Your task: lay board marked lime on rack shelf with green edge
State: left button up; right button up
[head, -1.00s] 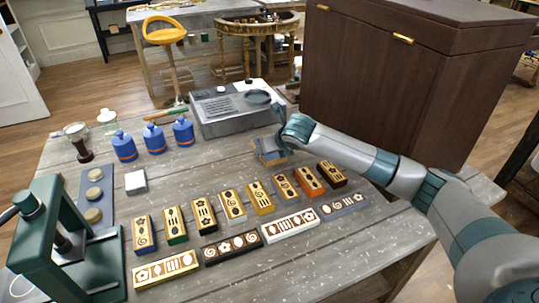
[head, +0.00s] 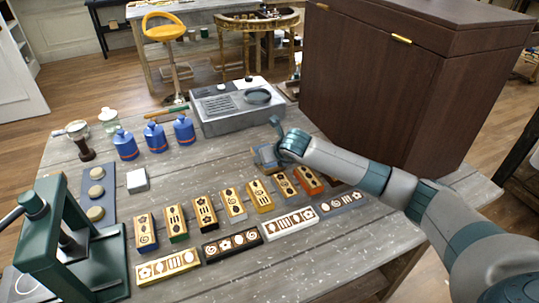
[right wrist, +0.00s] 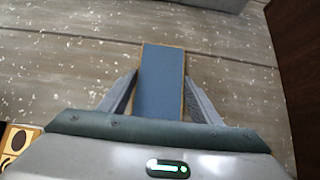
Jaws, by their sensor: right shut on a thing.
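My right gripper (head: 270,153) is shut on a small board (right wrist: 162,85), which has a plain blue-grey face and thin wooden edges in the right wrist view. In the head view the held board (head: 265,157) is just behind the row of patterned blocks, partly hidden by the gripper. I see no lime marking on the face shown. A patterned wooden block with a green lower edge (head: 176,223) stands in that row. No rack shelf can be made out for certain. My left gripper is not in view.
Several patterned blocks (head: 233,204) stand in a slanting row, with flat patterned strips (head: 232,245) before them. A green press (head: 45,235) stands at left, blue bottles (head: 155,137) and a grey machine (head: 236,108) behind. A dark cabinet (head: 405,80) is at right.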

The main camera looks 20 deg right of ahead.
jog(key=o, duration=1.2)
jog(key=shift+f, duration=0.1)
jog(key=shift+s+r, duration=0.45)
jog(key=shift+r, duration=0.1)
jog(key=b+v, duration=0.2)
jog(key=v, duration=0.8)
jog(key=shift+s+r, duration=0.25)
jog(key=shift+r, duration=0.05)
jog(key=shift+o, duration=0.4)
